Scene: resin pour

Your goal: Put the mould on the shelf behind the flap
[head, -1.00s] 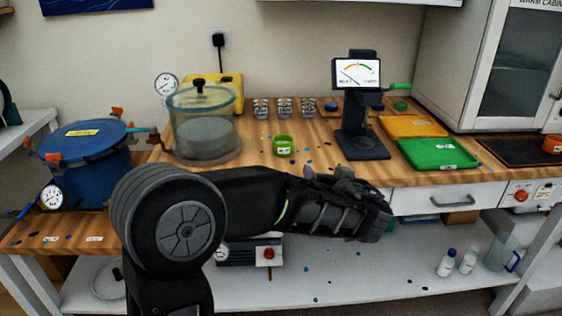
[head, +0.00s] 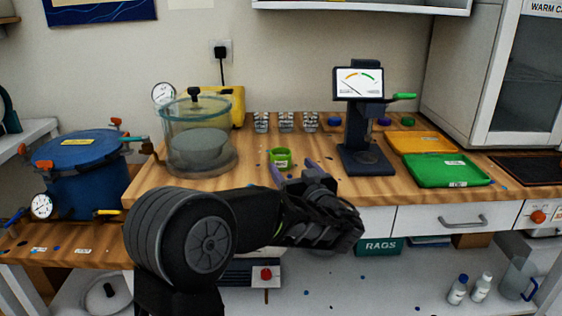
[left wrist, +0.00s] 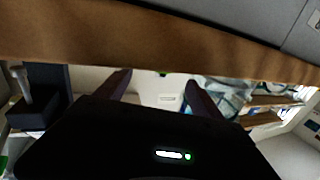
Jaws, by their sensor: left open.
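The small lime-green mould (head: 280,158) stands on the wooden bench near its front edge, between the glass chamber and the gauge stand. My left gripper (head: 295,170) is open and empty, at the bench's front edge just in front of the mould and slightly to its right. Its fingers point toward the back. In the left wrist view the two spread fingers of the left gripper (left wrist: 160,90) have nothing between them; a small green patch shows past them, too small to identify surely. The white warm cabinet (head: 466,95), with a dark glass door, stands at the right; its inside is unclear. My right gripper is not in view.
The glass chamber (head: 197,140) stands left of the mould, the gauge stand (head: 362,155) to its right. A green tray (head: 440,172) and an orange tray (head: 420,143) lie farther right. Several clear cups stand behind. A blue pot (head: 85,165) is at far left.

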